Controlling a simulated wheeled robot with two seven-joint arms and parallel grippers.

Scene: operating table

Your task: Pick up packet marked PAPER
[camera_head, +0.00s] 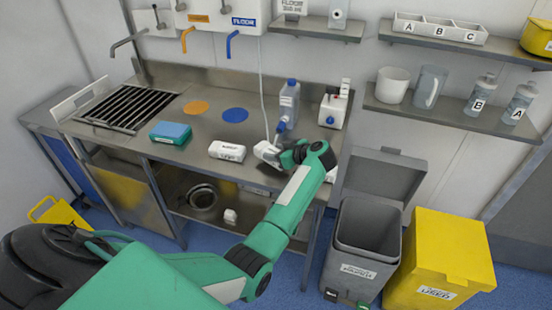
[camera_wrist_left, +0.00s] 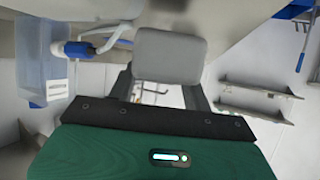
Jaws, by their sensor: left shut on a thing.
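My left gripper (camera_head: 281,153) reaches in over the steel counter, near its front edge. It is shut on a pale thing (camera_head: 266,152), which looks like a small packet, partly hidden by the fingers; no marking on it can be read. In the left wrist view a grey, rounded block (camera_wrist_left: 170,55) shows between the dark fingers. Another white packet (camera_head: 227,151) with dark lettering lies on the counter just left of the gripper, apart from it; its word is too small to read surely. My right gripper is not in view.
A bottle with a blue cap (camera_head: 289,103) stands close behind the gripper and also shows in the wrist view (camera_wrist_left: 42,75). A white device (camera_head: 333,108) is right of it. A blue-green pack (camera_head: 170,133) lies further left. An open grey bin (camera_head: 368,225) stands right of the counter.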

